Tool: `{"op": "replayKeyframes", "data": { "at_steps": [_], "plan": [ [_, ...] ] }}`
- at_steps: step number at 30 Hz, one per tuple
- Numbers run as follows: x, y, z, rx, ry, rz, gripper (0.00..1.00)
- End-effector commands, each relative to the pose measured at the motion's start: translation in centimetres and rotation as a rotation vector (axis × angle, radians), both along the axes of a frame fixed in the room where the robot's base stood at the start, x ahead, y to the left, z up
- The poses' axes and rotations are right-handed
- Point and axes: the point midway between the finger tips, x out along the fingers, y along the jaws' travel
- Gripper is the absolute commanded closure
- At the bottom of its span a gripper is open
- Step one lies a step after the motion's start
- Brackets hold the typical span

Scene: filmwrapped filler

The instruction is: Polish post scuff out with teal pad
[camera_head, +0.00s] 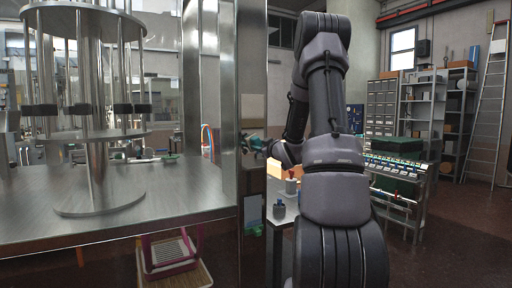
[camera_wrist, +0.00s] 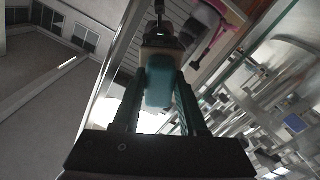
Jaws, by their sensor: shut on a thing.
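The post is a tall brushed-steel upright (camera_head: 251,90) in the middle of the head view. My gripper (camera_head: 249,143) is at its face, small and partly hidden behind my own arm in that view. In the wrist view my gripper (camera_wrist: 160,108) is shut on the teal pad (camera_wrist: 159,86), a soft-looking block with a pale layer and a dark part at its far end. The pad is between the two fingers. I cannot tell whether it touches the post. No scuff can be clearly made out on the post.
A steel bench (camera_head: 60,205) left of the post carries a round multi-rod machine (camera_head: 98,196). A wheeled rack with green boxes (camera_head: 397,146) stands at right, with shelves and a ladder (camera_head: 489,100) behind. The right foreground floor is clear.

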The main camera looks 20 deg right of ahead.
Motion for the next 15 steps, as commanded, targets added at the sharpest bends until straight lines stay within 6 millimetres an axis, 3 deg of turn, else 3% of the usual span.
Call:
{"op": "replayKeyframes", "data": {
  "at_steps": [10, 15],
  "plan": [
    [0.0, -2.9, 0.0, 0.0, -0.001, -0.003, 1.0],
    [0.1, -3.4, 0.1, -0.001, -0.001, 0.0, 1.0]
  ]
}}
